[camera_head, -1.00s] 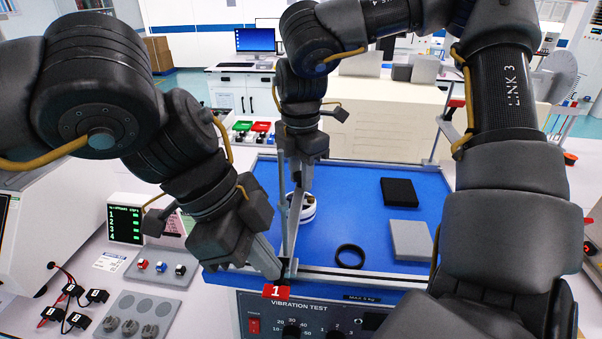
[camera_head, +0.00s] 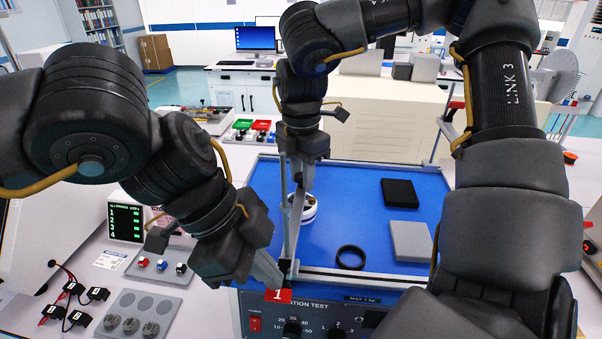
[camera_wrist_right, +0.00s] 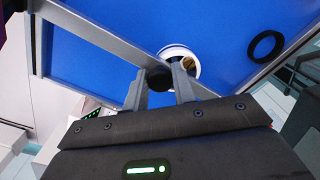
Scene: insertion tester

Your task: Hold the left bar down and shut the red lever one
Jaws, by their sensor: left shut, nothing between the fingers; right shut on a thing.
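The left bar (camera_head: 293,232) is a grey metal strip running front to back over the blue plate (camera_head: 345,195). It crosses the right wrist view diagonally (camera_wrist_right: 105,38). My right gripper (camera_head: 298,188) is shut on a black knob (camera_wrist_right: 159,78) at the bar; the wrist view shows the knob between its fingers. The red lever (camera_head: 278,296), marked 1, is at the bar's front end and hangs over the panel lettering. My left gripper (camera_head: 278,281) is shut and empty, its fingertips just above the red tag; I cannot tell whether they touch it.
A white round part (camera_head: 308,208) sits beside the bar. A black ring (camera_head: 351,257), grey block (camera_head: 411,240) and black block (camera_head: 399,192) lie on the plate to the right. The control panel (camera_head: 320,318) is below the front edge. My right arm fills the right side.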

